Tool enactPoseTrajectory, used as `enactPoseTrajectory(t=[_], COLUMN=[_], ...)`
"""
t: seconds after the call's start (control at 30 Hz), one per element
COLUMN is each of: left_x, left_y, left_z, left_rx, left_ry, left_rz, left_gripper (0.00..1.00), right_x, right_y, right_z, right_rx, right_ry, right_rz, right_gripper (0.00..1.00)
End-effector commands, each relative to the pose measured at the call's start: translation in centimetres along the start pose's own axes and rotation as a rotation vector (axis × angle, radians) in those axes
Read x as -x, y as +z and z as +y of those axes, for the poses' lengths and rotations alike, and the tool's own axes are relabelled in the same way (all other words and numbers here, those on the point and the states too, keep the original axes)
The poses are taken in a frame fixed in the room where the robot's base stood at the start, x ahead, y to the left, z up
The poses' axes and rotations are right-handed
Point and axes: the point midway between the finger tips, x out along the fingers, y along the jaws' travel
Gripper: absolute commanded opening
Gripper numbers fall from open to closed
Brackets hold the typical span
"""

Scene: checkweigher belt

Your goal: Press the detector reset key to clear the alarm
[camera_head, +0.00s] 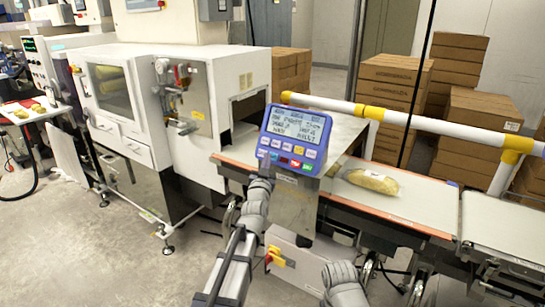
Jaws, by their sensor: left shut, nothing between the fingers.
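A blue control panel (293,140) with a lit screen of text stands tilted on a post beside the belt. Below its screen are rows of small keys, including a red key (296,163) and a green one. The labels are too small to read, so I cannot tell which key is the reset. My left gripper (264,168) is shut and empty at the panel's lower left corner, partly covering that edge. I cannot tell whether it touches a key. Part of my right arm shows at the bottom, but its gripper is not visible.
A yellow-filled bag (371,181) lies on the conveyor belt (427,207) right of the panel. A white machine (218,75) stands behind and left. A white and yellow rail (440,125) crosses behind the belt. Stacked cardboard boxes (395,85) fill the back right.

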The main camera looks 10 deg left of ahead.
Motion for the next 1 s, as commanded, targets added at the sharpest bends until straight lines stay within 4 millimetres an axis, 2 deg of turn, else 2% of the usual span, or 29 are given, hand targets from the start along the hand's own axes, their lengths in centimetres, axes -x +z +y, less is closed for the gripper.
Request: enactPoseTrajectory(t=[0.23,0.7,1.0], left_x=[0.2,3.1,3.5], left_y=[-0.2,-2.4,-2.5], left_z=[-0.1,-2.3,-2.5], left_rx=[0.0,0.0,0.001], left_ry=[0.0,-0.001,0.0], left_rz=[0.0,0.0,0.0], left_gripper=[0.0,0.0,0.0], right_x=[0.1,2.1,2.2], right_y=[0.0,0.1,0.1], right_z=[0.0,0.2,0.2], right_rx=[0.0,0.0,0.0], right_ry=[0.0,0.0,0.0], right_rz=[0.0,0.0,0.0], right_gripper=[0.0,0.0,0.0])
